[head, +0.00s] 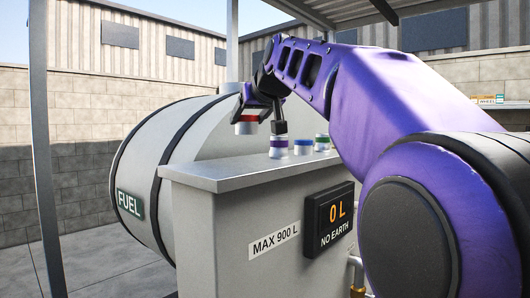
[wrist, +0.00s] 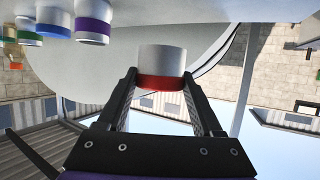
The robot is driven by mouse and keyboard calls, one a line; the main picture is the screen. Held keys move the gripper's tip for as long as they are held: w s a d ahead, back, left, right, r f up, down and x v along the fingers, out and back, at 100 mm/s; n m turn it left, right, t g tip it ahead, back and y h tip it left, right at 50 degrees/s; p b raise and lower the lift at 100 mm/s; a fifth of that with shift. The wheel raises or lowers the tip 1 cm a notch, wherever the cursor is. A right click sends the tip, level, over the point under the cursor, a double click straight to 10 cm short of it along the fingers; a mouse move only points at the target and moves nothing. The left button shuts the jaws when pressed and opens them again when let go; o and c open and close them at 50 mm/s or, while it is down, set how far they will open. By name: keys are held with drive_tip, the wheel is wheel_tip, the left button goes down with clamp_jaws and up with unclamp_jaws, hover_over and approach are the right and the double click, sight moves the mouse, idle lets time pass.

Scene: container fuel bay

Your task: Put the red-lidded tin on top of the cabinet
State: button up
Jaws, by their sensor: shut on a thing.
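The red-lidded tin (wrist: 162,62) is pale grey with a red band, and my gripper (wrist: 160,82) is shut on it, one finger on each side at the red lid. In the head view the tin (head: 247,125) hangs in the air below my gripper (head: 246,106), red lid up. The grey cabinet (head: 205,179) stands below and in front. The tin shows a little above the cabinet top's left part, against the tank; I cannot tell whether it is directly over the top.
Purple-banded (head: 278,148), blue-banded (head: 304,147) and green-banded (head: 322,143) tins stand on the cabinet top, right of the held tin. The top's left part is bare. A big grey fuel tank (head: 150,150) lies behind. A metal post (head: 45,180) stands at left.

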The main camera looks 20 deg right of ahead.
wheel_tip(320, 180, down, 7)
drive_tip(key=shift+r+b, duration=0.15)
drive_tip(key=shift+b, duration=0.65)
drive_tip(key=o, duration=1.4)
drive_tip(key=shift+o, duration=0.2)
drive_tip(key=shift+r, duration=0.1)
